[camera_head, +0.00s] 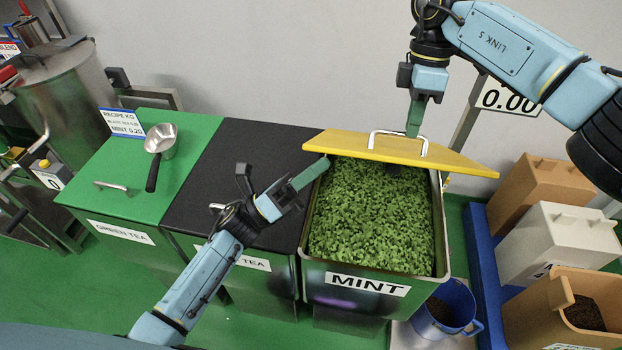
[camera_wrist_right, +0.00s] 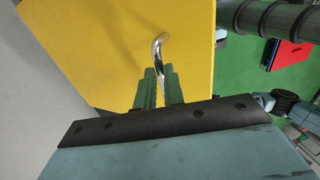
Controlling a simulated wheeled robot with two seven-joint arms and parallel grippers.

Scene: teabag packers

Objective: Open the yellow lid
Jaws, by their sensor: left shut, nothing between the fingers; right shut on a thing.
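The yellow lid (camera_head: 460,158) is lifted and tilted at the back of the mint bin (camera_head: 440,230), whose green leaves show beneath it. A metal handle (camera_head: 399,131) stands on the lid. My right gripper (camera_head: 415,132) is shut on this handle. In the right wrist view the gripper (camera_wrist_right: 160,80) closes on the handle (camera_wrist_right: 158,52), with the yellow lid (camera_wrist_right: 120,40) behind it. My left gripper (camera_head: 322,168) is shut and empty at the bin's left rim, near the lid's left end. I cannot tell whether it touches the rim or lid.
A black lid (camera_head: 240,150) and a green lid (camera_head: 190,125) cover the bins to the left. A metal scoop (camera_head: 160,146) lies on the green one. A blue jug (camera_head: 455,300) stands at front right. Tan and white containers (camera_head: 555,240) stand right of the blue rail.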

